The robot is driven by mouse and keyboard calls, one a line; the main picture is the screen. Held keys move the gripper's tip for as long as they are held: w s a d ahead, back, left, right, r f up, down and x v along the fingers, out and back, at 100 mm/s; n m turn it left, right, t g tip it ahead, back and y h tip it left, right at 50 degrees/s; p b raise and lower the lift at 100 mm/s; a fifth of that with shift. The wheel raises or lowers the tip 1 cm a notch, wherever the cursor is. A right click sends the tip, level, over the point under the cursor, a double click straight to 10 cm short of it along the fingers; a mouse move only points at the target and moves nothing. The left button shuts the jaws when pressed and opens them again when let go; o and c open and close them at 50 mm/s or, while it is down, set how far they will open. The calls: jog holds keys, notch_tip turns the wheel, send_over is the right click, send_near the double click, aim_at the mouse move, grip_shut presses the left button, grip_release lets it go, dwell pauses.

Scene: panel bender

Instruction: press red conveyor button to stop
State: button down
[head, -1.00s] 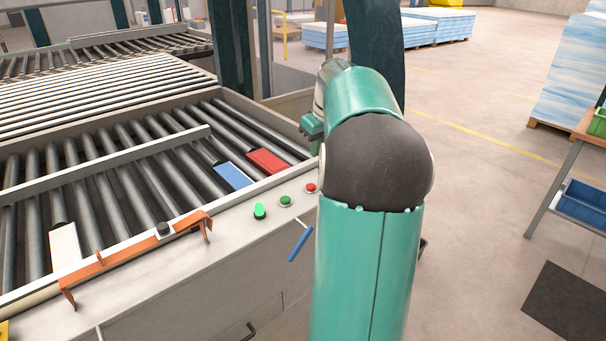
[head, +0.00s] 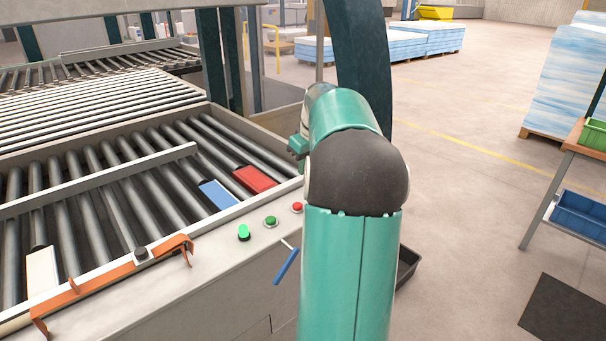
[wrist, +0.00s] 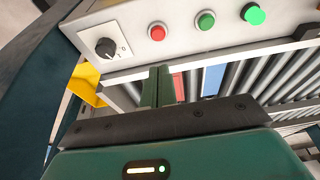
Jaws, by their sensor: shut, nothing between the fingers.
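The red button (head: 297,208) sits on the conveyor's light side panel in the head view, just left of my arm. It also shows in the wrist view (wrist: 157,32), at the top middle. My gripper (wrist: 158,70) is shut and empty in the wrist view, its fingertips a little below the red button in the picture and apart from it. In the head view my arm hides most of my gripper. A green button (head: 271,221) and a brighter, raised green button (head: 244,232) stand in a row beside the red one.
A black rotary switch (wrist: 105,47) is on the panel in the wrist view. Red (head: 255,179) and blue (head: 218,194) pieces lie on the rollers. An orange bracket (head: 110,280) and a blue-handled lever (head: 286,265) are on the conveyor's near side.

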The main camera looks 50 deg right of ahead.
send_near(297, 205)
jog(key=x, duration=0.5)
jog(key=shift+w+d+f, duration=0.1)
jog(key=shift+w+d, duration=0.05)
jog(key=shift+w, duration=0.25)
jog(key=shift+f, duration=0.6)
jog(key=shift+s+f, duration=0.1)
jog(key=shift+f, duration=1.05)
jog(key=shift+r, duration=0.5)
jog(key=w+d+v, duration=0.1)
jog(key=v, duration=1.3)
jog(key=shift+w+a+r, duration=0.25)
jog(key=shift+w+a, duration=0.05)
